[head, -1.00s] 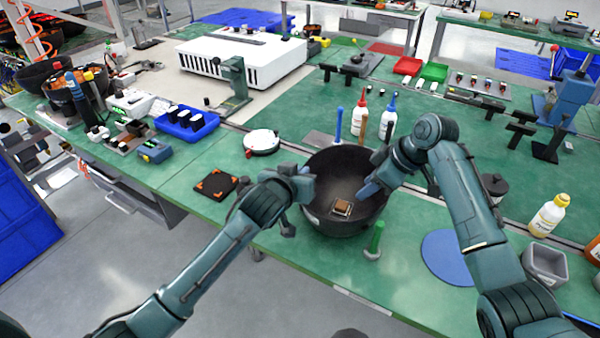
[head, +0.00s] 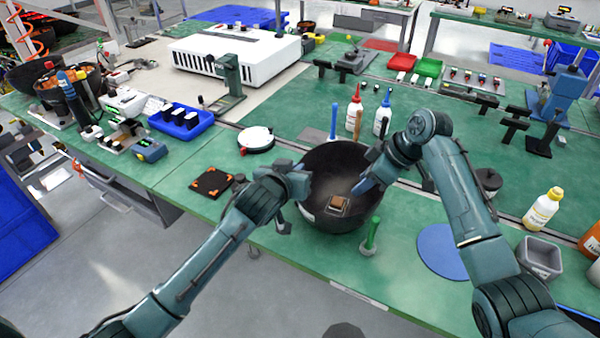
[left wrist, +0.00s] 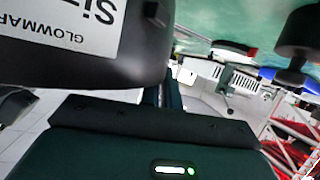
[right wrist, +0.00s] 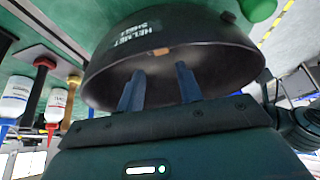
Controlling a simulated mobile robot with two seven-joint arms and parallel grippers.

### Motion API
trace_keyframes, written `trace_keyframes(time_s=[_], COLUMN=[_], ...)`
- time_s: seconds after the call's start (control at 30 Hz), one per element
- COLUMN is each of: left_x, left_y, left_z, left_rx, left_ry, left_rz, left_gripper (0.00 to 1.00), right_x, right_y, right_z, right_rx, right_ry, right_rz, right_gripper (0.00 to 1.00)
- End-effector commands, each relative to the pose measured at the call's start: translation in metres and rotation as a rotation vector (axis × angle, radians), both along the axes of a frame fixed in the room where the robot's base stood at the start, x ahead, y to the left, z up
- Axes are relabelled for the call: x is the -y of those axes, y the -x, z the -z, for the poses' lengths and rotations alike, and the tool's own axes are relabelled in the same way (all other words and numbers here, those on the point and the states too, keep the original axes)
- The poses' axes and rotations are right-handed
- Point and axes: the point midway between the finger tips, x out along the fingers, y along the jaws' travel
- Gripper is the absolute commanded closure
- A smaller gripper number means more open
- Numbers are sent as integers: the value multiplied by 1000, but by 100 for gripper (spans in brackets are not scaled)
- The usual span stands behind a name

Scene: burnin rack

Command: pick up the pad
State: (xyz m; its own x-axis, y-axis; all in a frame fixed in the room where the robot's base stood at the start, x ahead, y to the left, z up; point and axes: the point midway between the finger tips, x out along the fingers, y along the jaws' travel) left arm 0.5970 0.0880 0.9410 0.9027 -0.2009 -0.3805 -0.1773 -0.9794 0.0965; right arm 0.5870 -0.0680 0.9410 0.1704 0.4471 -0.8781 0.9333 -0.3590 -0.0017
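A black bowl-shaped helmet shell (head: 322,222) stands open side up near the table's front edge. A small brown square piece (head: 338,204) lies inside it, probably the pad. In the right wrist view only a sliver of the brown piece (right wrist: 162,51) shows. My right gripper (head: 368,186) reaches over the shell's right rim, fingers apart and empty, pointing into the shell (right wrist: 158,88) and short of the brown piece. My left gripper (head: 302,186) is at the shell's left rim. In the left wrist view the shell's labelled wall (left wrist: 130,62) partly hides its fingers, so their grip is unclear.
A blue-handled tool (head: 334,122) and bottles (head: 383,113) stand behind. A black square plate with orange corners (head: 212,183) lies left.

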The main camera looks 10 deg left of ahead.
Motion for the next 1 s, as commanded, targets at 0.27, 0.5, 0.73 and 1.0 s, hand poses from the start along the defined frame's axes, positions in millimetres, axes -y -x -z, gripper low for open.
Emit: trace_keyframes(time_s=[0.27, 0.5, 0.73, 1.0], left_x=[-1, -1, -1, -1], left_y=[0, 0, 0, 0], left_z=[1, 1, 1, 1], left_rx=[-1, -1, -1, -1], left_ry=[-2, -2, -2, -2], left_rz=[-1, -1, -1, -1], left_gripper=[100, 100, 100, 100], right_x=[-11, -25, -35, -39], right_y=[4, 11, 17, 19], right_z=[-6, -18, -29, -33], right_rx=[-101, -226, -286, -304], right_ry=[27, 58, 46, 19], right_rz=[227, 659, 1042, 1258], right_gripper=[64, 64, 64, 64])
